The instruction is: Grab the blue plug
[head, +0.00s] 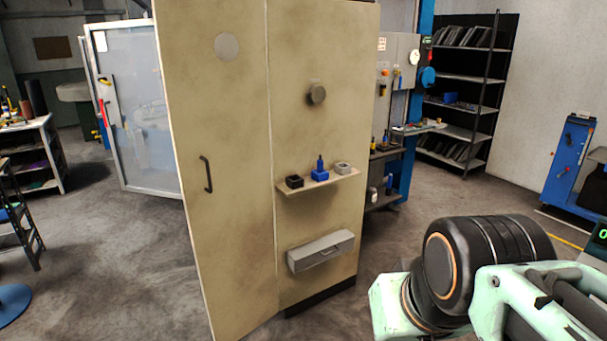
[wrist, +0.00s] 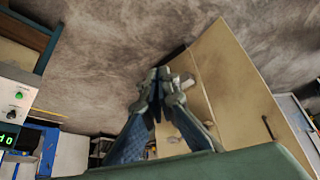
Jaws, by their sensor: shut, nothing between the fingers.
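The blue plug (head: 320,171) stands upright on a small shelf (head: 335,184) on the front of the beige cabinet (head: 235,150). It has a wide blue base and a narrow dark blue upper part. A black block (head: 294,182) is to its left and a grey block (head: 342,168) to its right. My gripper (wrist: 158,75) is in the wrist view, its fingers together and empty, apart from the plug. In the head view my arm is at the lower right and the gripper is out of frame. I cannot make out the plug in the wrist view.
A round knob (head: 316,94) is above the shelf and a grey box (head: 320,250) juts out below it. The cabinet door has a dark handle (head: 207,174). A blue machine (head: 570,160) stands at the far right. Open floor lies left of the cabinet.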

